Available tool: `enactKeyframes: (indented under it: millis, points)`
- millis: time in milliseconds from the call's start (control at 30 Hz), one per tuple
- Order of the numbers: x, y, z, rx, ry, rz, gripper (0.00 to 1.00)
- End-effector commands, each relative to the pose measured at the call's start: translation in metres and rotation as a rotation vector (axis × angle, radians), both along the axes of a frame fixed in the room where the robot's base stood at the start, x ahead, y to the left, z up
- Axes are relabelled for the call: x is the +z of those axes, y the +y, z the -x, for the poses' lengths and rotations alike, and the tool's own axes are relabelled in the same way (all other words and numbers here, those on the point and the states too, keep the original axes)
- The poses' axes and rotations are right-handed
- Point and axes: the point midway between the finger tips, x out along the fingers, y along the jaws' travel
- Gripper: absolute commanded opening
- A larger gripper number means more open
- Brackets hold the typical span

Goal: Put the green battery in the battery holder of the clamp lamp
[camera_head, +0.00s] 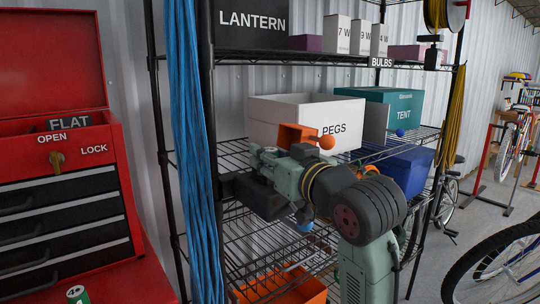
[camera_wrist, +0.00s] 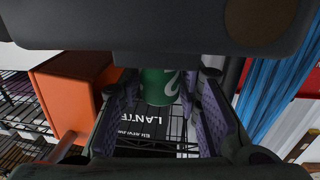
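In the wrist view a green battery (camera_wrist: 160,86) with a white mark sits between the two purple-padded fingers of my gripper (camera_wrist: 162,100). The pads come up against both its sides; its upper part is hidden behind my gripper's body. In the head view my gripper (camera_head: 236,187) is beside the dark shelf post, left of my wrist, and no battery shows in it. An orange piece (camera_head: 296,135) with a round knob stands behind my wrist; I cannot tell whether it is part of the clamp lamp. It appears as an orange box-like shape in the wrist view (camera_wrist: 72,92).
Wire shelves (camera_head: 345,160) hold a white PEGS box (camera_head: 275,113), a teal TENT box (camera_head: 402,104) and a blue bin (camera_head: 407,170). Blue cables (camera_head: 190,140) hang left of my gripper. A green can-like thing (camera_head: 77,295) stands on the red chest (camera_head: 130,280).

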Motion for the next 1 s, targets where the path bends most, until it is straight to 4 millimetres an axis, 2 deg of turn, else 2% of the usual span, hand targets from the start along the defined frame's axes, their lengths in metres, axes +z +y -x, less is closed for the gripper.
enactKeyframes:
  millis: [367,467,800,1000]
  points:
    - [0.005,-0.001,0.001,-0.001,-0.001,0.0,0.34]
    - [0.003,-0.009,0.013,-0.004,-0.004,0.0,0.34]
    - [0.002,-0.043,0.075,-0.004,-0.003,0.002,0.34]
    - [0.003,-0.056,0.098,-0.001,-0.002,0.001,0.34]
